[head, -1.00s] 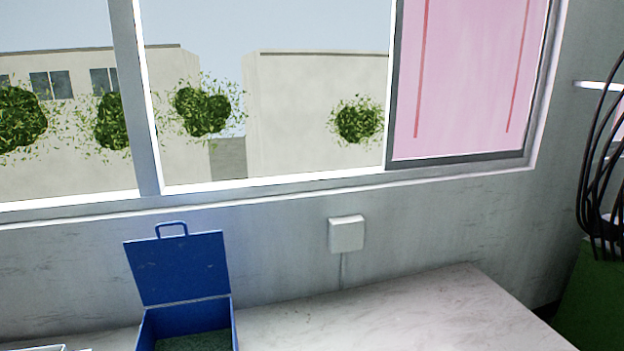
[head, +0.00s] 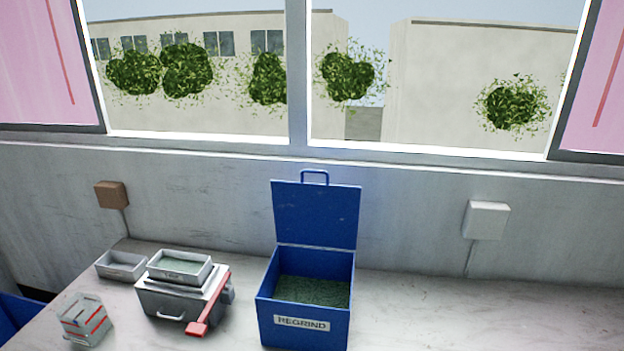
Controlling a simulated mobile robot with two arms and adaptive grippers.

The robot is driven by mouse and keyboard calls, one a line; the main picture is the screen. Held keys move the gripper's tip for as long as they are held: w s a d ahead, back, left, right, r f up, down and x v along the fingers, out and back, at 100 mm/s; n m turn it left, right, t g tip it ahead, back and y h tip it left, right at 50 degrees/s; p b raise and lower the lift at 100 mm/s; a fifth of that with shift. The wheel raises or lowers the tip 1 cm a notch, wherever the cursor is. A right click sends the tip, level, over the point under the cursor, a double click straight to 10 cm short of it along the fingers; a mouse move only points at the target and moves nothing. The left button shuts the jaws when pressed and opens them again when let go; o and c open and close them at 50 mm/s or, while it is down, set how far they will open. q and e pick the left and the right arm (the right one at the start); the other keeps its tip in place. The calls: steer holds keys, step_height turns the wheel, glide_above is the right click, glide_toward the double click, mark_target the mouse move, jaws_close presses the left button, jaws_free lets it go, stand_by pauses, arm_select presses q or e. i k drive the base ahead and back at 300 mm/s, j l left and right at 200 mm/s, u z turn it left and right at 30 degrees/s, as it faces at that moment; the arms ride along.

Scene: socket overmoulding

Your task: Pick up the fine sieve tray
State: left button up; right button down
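A shallow grey tray with a pale green inside (head: 180,280) sits on top of a grey box-like unit (head: 165,306) on the counter. A dark mark on its front is too small to read. A second shallow grey tray (head: 122,276) rests on the counter just left of that unit. I cannot tell from this view which of the two is the fine sieve tray. Neither of my grippers is in view.
A blue bin labelled REGRIND (head: 303,338), lid open, holds dark green granules. A red lever (head: 212,305) runs along the unit's right side. A clear container with red stripes (head: 84,321) stands front left. The marble counter (head: 450,315) is clear at right.

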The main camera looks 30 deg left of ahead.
mark_target(185, 268)
steer(key=u, duration=1.65)
